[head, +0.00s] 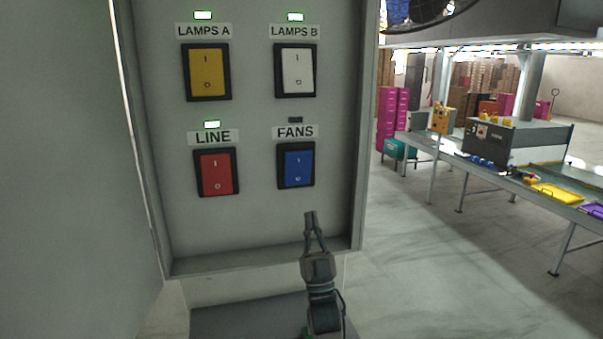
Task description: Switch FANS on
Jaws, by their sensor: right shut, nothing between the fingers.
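The blue FANS rocker switch (297,167) is at the lower right of the grey panel, in a black frame. Its label (295,132) reads FANS, and the small lamp (295,120) above it is dark. My right gripper (310,215) is shut and empty, pointing up just below the FANS switch and a little to its right. A gap shows between its tips and the switch in the picture; its distance from the panel is hard to judge. My left gripper is not in view.
The yellow LAMPS A switch (207,73), white LAMPS B switch (295,70) and red LINE switch (216,172) share the panel, each under a lit green lamp. The panel box has a raised rim (262,262). A conveyor table (520,178) stands at right beyond open floor.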

